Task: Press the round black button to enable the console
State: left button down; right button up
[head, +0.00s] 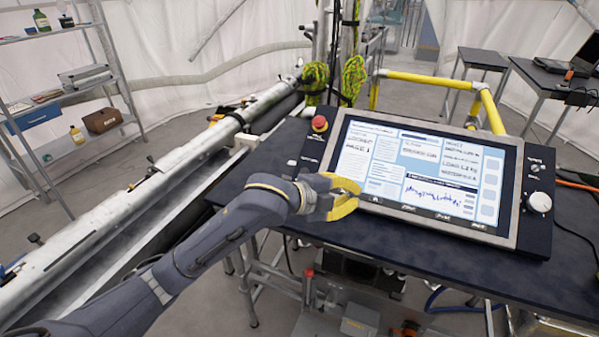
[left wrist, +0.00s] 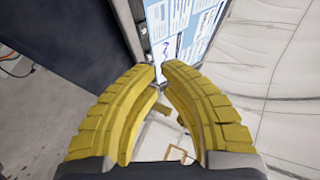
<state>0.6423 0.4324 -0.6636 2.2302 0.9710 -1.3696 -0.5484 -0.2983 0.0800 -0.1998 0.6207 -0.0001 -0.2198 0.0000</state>
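The console (head: 425,175) is a tilted grey-framed touchscreen on a dark base, its screen lit with text panels and a blue trace. A red mushroom button (head: 320,124) stands on its left strip. I cannot make out a round black button for certain; my left gripper covers the lower part of that strip. My left gripper (head: 355,193) has yellow curved fingers and hovers at the console's lower left corner. In the left wrist view, a narrow gap shows between the fingertips (left wrist: 158,68), with nothing held and the screen (left wrist: 185,30) beyond. My right gripper is not in view.
A white knob (head: 540,202) sits on the console's right strip. The console stands on a dark table (head: 400,240). Yellow rails (head: 430,78) run behind it. A long metal tube (head: 160,185) lies left of my left arm. Shelves (head: 60,90) stand far left.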

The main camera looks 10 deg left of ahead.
pick_arm(q)
jog(key=w+a+r+n+t+y, duration=0.3)
jog(key=w+a+n, duration=0.3)
jog(key=a, duration=0.8)
jog(key=w+r, duration=0.1)
jog(key=w, duration=0.2)
jog(key=shift+a+r+n+y, duration=0.25)
jog(key=shift+a+n+y, duration=0.05)
jog(key=shift+a+n, duration=0.1)
jog(key=shift+w+d, duration=0.1)
jog(key=shift+w+d+f, duration=0.15)
jog(key=shift+w+f, duration=0.65)
jog(key=shift+f, duration=0.4)
jog(key=shift+w+d+f, duration=0.1)
jog(key=shift+w+f, duration=0.75)
jog(key=shift+f, duration=0.4)
jog(key=shift+w+d+f, duration=0.15)
jog(key=shift+w+f, duration=0.65)
jog(key=shift+f, duration=0.4)
jog(key=shift+w+d+f, duration=0.1)
jog(key=shift+w+f, duration=0.35)
jog(key=shift+f, duration=0.2)
jog(key=shift+s+r, duration=0.1)
jog(key=shift+r, duration=0.1)
jog(key=shift+s+r, duration=0.35)
jog(key=shift+r, duration=0.1)
jog(key=shift+r, duration=0.1)
